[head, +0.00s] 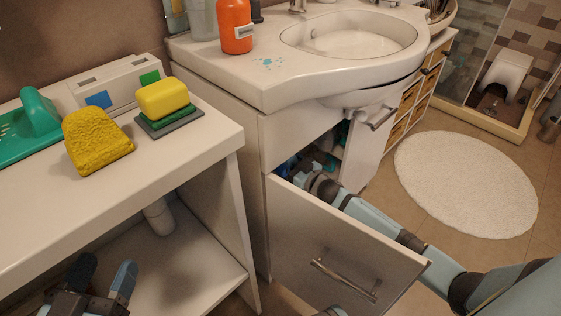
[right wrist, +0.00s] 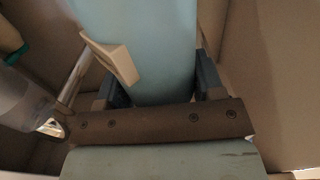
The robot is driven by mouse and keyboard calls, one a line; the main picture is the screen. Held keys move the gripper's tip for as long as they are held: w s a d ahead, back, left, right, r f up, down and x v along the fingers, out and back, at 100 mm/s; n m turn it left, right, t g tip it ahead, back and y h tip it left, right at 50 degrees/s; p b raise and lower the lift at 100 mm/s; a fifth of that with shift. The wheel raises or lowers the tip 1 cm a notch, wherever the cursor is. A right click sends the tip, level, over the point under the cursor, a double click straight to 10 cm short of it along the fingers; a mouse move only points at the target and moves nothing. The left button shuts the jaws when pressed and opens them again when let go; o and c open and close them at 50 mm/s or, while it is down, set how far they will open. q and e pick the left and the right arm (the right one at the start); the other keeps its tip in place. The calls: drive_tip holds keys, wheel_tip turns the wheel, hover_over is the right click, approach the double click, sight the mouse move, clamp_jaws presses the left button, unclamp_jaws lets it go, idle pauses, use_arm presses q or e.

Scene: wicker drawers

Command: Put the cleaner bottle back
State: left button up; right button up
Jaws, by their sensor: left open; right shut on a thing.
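My right arm reaches into the open drawer (head: 340,245) under the sink, with the right gripper (head: 310,172) low inside it. In the right wrist view, the right gripper (right wrist: 160,88) is shut on a pale blue body with a beige lever-like part, which looks like the cleaner bottle (right wrist: 150,45). Its far end is out of view, and I cannot tell whether it touches the drawer floor. My left gripper (head: 100,285) is open and empty at the lower left, in front of the shelf unit.
A clear container (right wrist: 25,95) stands left of the held bottle in the drawer. An orange bottle (head: 236,27) stands on the sink counter (head: 285,88). Yellow sponges (head: 98,142) lie on the left bench (head: 140,190). A round white rug (head: 465,183) covers open floor.

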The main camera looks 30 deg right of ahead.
drive_tip(key=shift+w+f+b, duration=0.15)
drive_tip(key=shift+w+b, duration=0.1)
drive_tip(key=shift+b, duration=0.05)
drive_tip(key=shift+s, duration=0.1)
use_arm(q)
drive_tip(key=shift+w+a+r+m+t, duration=0.2)
drive_tip(key=shift+w+r+m+t, duration=0.15)
drive_tip(key=shift+w, duration=0.2)
use_arm(e)
drive_tip(key=o, duration=1.2)
drive_tip(key=shift+f, duration=0.1)
drive_tip(key=shift+o, duration=0.2)
drive_tip(key=shift+s, duration=0.15)
use_arm(q)
drive_tip(key=s+n+g+p, duration=0.1)
drive_tip(key=p, duration=0.1)
drive_tip(key=s+d+f+n+p, duration=0.1)
drive_tip(key=n+p, duration=0.1)
drive_tip(key=shift+d+g+y, duration=0.15)
drive_tip(key=shift+g+y, duration=0.15)
drive_tip(key=shift+g, duration=0.05)
use_arm(e)
drive_tip(key=v, duration=1.1)
drive_tip(key=shift+s+d, duration=0.15)
drive_tip(key=shift+s, duration=0.2)
